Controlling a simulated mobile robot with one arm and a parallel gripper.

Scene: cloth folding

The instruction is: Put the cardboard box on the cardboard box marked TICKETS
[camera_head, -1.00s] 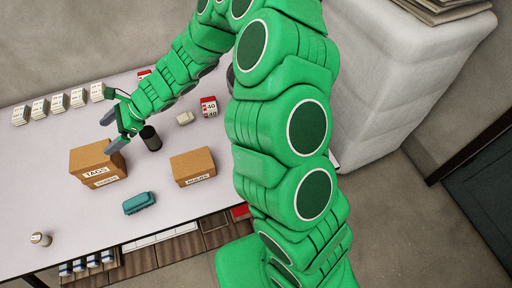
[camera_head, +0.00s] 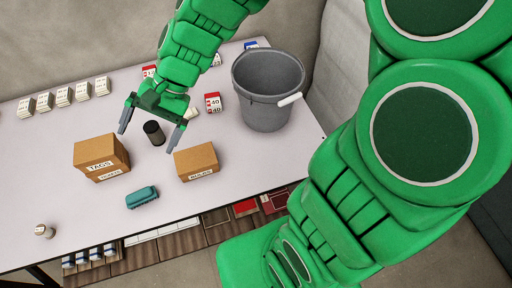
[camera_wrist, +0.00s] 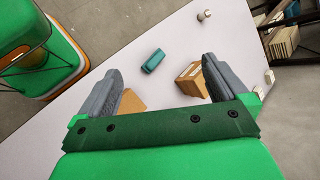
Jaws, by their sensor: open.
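A brown cardboard box labelled TAGS (camera_head: 98,147) stands at left on the table, on top of another box with a small lower label (camera_head: 108,175) that I cannot read for sure. A separate cardboard box (camera_head: 196,161) with a white front label stands to the right; its text is too small to read surely. My gripper (camera_head: 148,139) is open and empty, above and behind the boxes, its fingers either side of a dark cylinder in this view. In the wrist view, the single box (camera_wrist: 131,102) is partly hidden by the left finger and the stacked boxes (camera_wrist: 191,80) by the right.
A teal brush-like object (camera_head: 142,197) lies in front of the boxes. The dark cylinder (camera_head: 153,134) stands behind them. A grey bucket (camera_head: 267,90) is at right, a small jar (camera_head: 44,231) at front left. Several white cards (camera_head: 63,97) line the back.

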